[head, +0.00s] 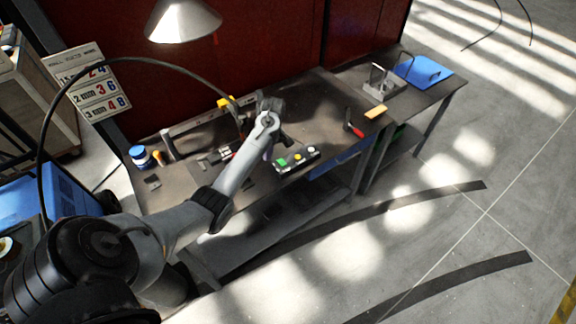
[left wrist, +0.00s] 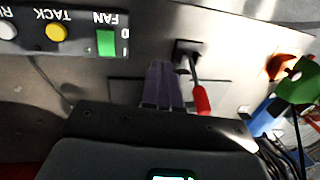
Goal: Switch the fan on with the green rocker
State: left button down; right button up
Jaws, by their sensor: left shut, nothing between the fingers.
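The control box (head: 305,163) lies near the front edge of the workbench, with a green rocker (head: 282,164) at its left end, then a yellow button and a pale one. In the left wrist view the box shows upside down at the upper left, with the green rocker (left wrist: 106,43) under the word FAN and the yellow button (left wrist: 56,32) under TACK. My left gripper (left wrist: 163,88) is shut and empty, beside the box and apart from the rocker. In the head view my left arm partly hides the gripper (head: 268,151) over the bench. My right gripper is not in view.
A red-handled tool (left wrist: 202,101) is close beyond my left fingers. A lamp (head: 184,22) hangs over the back. Another red-handled tool (head: 354,127) lies on the bench's right part.

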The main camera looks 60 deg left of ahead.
pick_arm(q)
notch_tip(320, 180, up, 6)
jog(key=t+b, duration=0.2)
send_over(280, 161)
jog(key=shift+a+r, duration=0.1)
jog(key=shift+r, duration=0.15)
notch_tip(280, 161, down, 13)
jog(key=shift+r, duration=0.1)
jog(key=shift+f, duration=0.6)
jog(key=shift+f, duration=0.15)
